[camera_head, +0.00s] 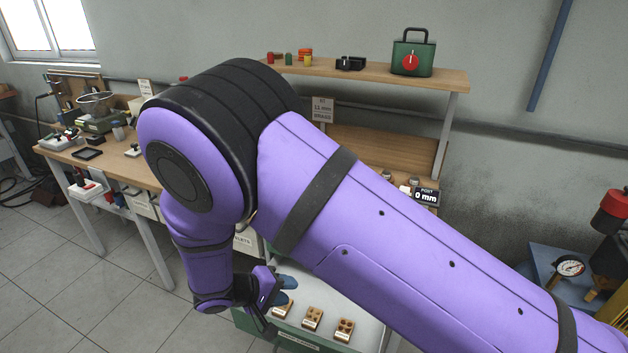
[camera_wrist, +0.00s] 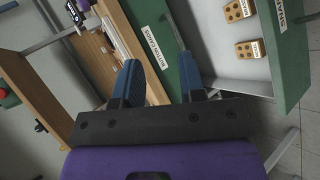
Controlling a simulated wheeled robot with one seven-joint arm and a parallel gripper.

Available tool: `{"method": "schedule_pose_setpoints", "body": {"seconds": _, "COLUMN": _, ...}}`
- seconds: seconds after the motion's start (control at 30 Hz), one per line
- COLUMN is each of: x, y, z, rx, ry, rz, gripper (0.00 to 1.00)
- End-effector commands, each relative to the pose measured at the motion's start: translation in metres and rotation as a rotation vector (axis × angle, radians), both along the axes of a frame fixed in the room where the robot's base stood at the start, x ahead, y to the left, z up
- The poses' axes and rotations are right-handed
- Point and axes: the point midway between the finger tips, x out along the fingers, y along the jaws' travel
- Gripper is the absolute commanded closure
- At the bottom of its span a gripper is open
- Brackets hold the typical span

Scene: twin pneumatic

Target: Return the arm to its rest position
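My purple arm crosses the head view from the lower right and bends down at a black-banded joint. My gripper (camera_head: 284,290) hangs at the lower middle, beside the tray with brass-coloured blocks. In the wrist view my gripper (camera_wrist: 159,78) shows its two blue fingers well apart, with nothing between them. It points towards a green-edged drawer or tray (camera_wrist: 212,62) and a wooden shelf unit (camera_wrist: 121,30). My arm hides much of the bench behind it in the head view.
Brass-coloured blocks (camera_head: 312,318) sit in the tray close to my gripper. A wooden shelf (camera_head: 380,75) holds a green case (camera_head: 413,55). A workbench (camera_head: 140,172) with tools stands at the left. A pressure gauge (camera_head: 570,266) is at the right. Tiled floor is free at the lower left.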

Motion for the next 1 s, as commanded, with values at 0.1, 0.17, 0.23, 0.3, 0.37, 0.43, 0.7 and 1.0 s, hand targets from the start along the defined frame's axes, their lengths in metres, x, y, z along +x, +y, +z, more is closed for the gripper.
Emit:
{"method": "schedule_pose_setpoints", "body": {"seconds": 0.1, "x": 0.016, "y": -0.021, "z": 0.044, "rx": 0.063, "ry": 0.039, "rz": -0.073, "gripper": 0.63}}
{"method": "schedule_pose_setpoints", "body": {"seconds": 0.17, "x": 0.023, "y": -0.032, "z": 0.064, "rx": 0.095, "ry": 0.059, "rz": -0.107, "gripper": 0.63}}
{"method": "schedule_pose_setpoints", "body": {"seconds": 0.23, "x": 0.029, "y": -0.046, "z": 0.088, "rx": 0.132, "ry": 0.079, "rz": -0.143, "gripper": 0.63}}
{"method": "schedule_pose_setpoints", "body": {"seconds": 0.3, "x": 0.034, "y": -0.061, "z": 0.111, "rx": 0.171, "ry": 0.099, "rz": -0.176, "gripper": 0.63}}
{"method": "schedule_pose_setpoints", "body": {"seconds": 0.37, "x": 0.038, "y": -0.074, "z": 0.130, "rx": 0.206, "ry": 0.114, "rz": -0.202, "gripper": 0.63}}
{"method": "schedule_pose_setpoints", "body": {"seconds": 0.43, "x": 0.041, "y": -0.090, "z": 0.152, "rx": 0.246, "ry": 0.130, "rz": -0.230, "gripper": 0.63}}
{"method": "schedule_pose_setpoints", "body": {"seconds": 0.7, "x": 0.040, "y": -0.156, "z": 0.231, "rx": 0.413, "ry": 0.170, "rz": -0.320, "gripper": 0.63}}
{"method": "schedule_pose_setpoints", "body": {"seconds": 1.0, "x": 0.016, "y": -0.230, "z": 0.304, "rx": 0.601, "ry": 0.169, "rz": -0.379, "gripper": 0.63}}
